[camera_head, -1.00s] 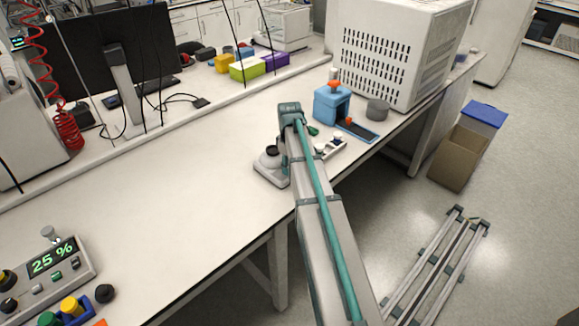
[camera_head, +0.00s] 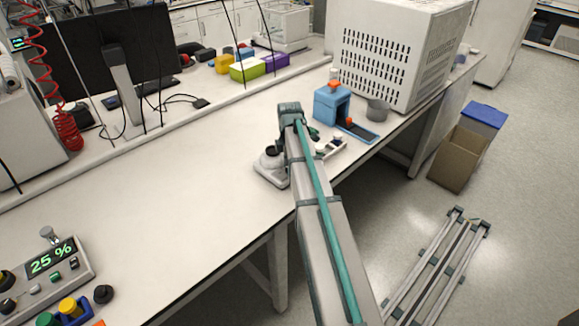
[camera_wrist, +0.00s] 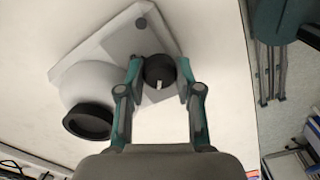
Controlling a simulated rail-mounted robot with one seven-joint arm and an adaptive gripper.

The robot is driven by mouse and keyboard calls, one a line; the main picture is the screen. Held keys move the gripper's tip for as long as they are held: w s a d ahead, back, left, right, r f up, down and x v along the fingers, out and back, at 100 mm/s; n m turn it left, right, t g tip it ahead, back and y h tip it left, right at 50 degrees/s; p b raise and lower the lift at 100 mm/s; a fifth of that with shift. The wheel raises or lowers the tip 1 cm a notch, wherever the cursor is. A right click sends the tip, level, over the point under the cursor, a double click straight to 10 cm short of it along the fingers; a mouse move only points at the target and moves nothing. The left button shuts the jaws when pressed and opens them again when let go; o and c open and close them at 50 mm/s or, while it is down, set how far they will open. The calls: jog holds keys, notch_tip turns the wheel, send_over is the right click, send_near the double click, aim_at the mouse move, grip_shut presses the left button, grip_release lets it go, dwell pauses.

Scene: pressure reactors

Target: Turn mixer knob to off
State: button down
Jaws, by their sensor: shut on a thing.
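The mixer (camera_head: 269,176) is a light grey unit on the bench with a white round body and a dark cup-like top, and my arm partly covers it in the head view. In the wrist view the mixer's flat base (camera_wrist: 112,38) carries a round black knob (camera_wrist: 159,72) with a short white mark pointing roughly down in the picture. My gripper (camera_wrist: 159,76) has one teal finger on each side of the knob and is shut on it. In the head view my arm hides the gripper and the knob.
A blue device (camera_head: 332,103) with an orange top and a grey cup (camera_head: 377,110) stand right of the mixer. A large white vented box (camera_head: 392,52) is behind them. A control panel reading 25 % (camera_head: 50,262) is at the lower left. The bench middle is clear.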

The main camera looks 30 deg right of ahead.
jog(key=shift+n, duration=0.6)
jog(key=c, duration=0.8)
grip_release()
jog(key=shift+o, duration=0.2)
